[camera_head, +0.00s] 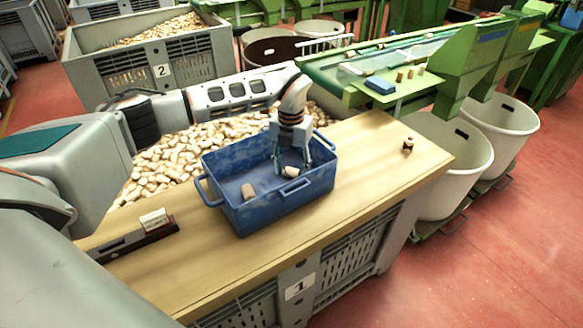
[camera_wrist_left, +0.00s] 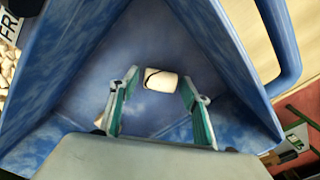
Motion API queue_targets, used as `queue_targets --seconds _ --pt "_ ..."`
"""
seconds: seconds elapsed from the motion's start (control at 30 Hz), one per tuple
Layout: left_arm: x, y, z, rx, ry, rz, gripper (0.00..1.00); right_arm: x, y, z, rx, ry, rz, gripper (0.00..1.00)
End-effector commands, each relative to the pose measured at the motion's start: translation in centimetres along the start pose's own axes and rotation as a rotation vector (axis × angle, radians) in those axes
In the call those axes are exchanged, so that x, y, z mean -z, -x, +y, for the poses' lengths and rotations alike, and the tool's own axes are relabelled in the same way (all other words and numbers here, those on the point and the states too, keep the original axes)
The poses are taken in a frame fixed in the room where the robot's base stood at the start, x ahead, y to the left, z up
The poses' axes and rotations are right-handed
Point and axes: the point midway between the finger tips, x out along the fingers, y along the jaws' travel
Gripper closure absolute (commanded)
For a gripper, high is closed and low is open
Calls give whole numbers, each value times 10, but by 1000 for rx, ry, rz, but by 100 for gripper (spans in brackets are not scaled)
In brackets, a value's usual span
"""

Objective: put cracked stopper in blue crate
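The blue crate (camera_head: 262,208) stands on a wooden board. My left gripper (camera_head: 292,166) reaches down into it with its fingers apart. In the left wrist view, a pale stopper with a dark crack line (camera_wrist_left: 161,78) lies on the crate floor, between and beyond the open fingertips (camera_wrist_left: 159,88), with gaps on both sides. In the head view a pale stopper (camera_head: 290,172) shows by the fingertips, partly hidden by the gripper. Another brown stopper (camera_head: 248,191) rests in the crate to the left. My right gripper is not in view.
A small dark-and-tan stopper (camera_head: 408,144) stands on the board's right part. A small white card (camera_head: 153,218) and a dark bar lie at the left. A heap of stoppers (camera_head: 165,155) lies behind the crate. The board right of the crate is mostly clear.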

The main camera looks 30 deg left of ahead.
Motion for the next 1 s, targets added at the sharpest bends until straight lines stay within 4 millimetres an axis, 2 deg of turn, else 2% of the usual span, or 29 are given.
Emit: queue_targets --seconds 0.3,0.43,0.57,0.8,1.0 --pt "0 1 0 0 0 -1 51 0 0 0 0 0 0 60" --pt "-1 9 0 0 0 -3 51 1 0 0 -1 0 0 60" --pt "-2 30 1 -1 1 -5 51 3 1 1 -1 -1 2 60" --pt "-1 80 0 0 1 -5 51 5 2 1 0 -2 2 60" --pt "0 110 0 -1 0 -2 51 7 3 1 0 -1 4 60"
